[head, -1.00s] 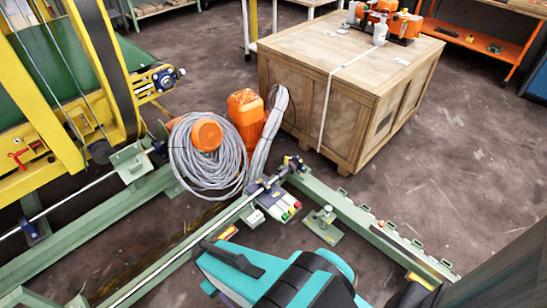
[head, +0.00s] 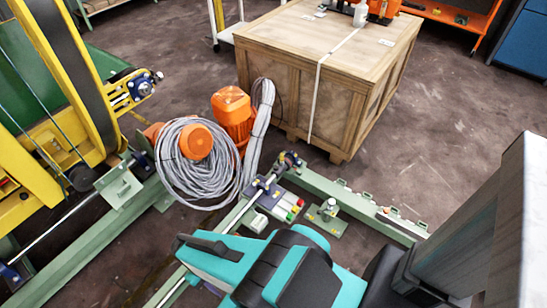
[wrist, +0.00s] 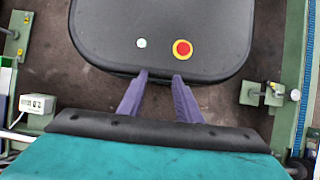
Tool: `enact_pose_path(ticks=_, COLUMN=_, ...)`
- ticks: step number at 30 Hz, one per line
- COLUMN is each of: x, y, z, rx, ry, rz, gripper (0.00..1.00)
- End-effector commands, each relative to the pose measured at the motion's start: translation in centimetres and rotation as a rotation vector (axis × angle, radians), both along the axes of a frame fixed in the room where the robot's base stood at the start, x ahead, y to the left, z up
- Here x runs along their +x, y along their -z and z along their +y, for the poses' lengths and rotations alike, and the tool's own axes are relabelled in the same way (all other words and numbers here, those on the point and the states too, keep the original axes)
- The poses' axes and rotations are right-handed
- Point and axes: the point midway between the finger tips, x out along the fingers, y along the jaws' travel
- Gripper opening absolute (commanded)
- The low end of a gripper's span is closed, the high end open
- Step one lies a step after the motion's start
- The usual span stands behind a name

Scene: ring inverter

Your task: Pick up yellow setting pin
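I cannot make out the yellow setting pin for certain in either view. My gripper shows in the wrist view (wrist: 160,78) as two purple fingers with a gap between them. It is open and nothing shows between the fingertips. The fingers point over a dark rounded panel, probably part of my base. The yellow ring inverter (head: 48,75) stands at the left on green rails.
A wooden crate (head: 340,95) stands at the back. A coiled grey cable (head: 195,170) and orange motor (head: 233,110) lie near a button box (head: 285,203). A green rail (head: 365,205) runs to the right. A white box (wrist: 37,103) is left in the wrist view. Floor right of the crate is clear.

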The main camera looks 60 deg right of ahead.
Motion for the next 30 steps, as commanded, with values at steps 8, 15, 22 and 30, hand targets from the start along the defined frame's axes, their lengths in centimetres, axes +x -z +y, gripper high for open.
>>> enact_pose_path(ticks=8, x=0.0, y=0.0, z=0.0, rx=0.000, ry=0.000, rz=0.000, gripper=0.31)
enact_pose_path(ticks=15, x=0.1, y=0.1, z=0.0, rx=0.000, ry=-0.001, rz=-0.006, gripper=0.38)
enact_pose_path(ticks=22, x=2.4, y=1.2, z=0.1, rx=0.007, ry=0.001, rz=-0.100, gripper=0.38)
enact_pose_path(ticks=30, x=9.8, y=3.7, z=-0.2, rx=0.017, ry=0.010, rz=-0.385, gripper=0.38)
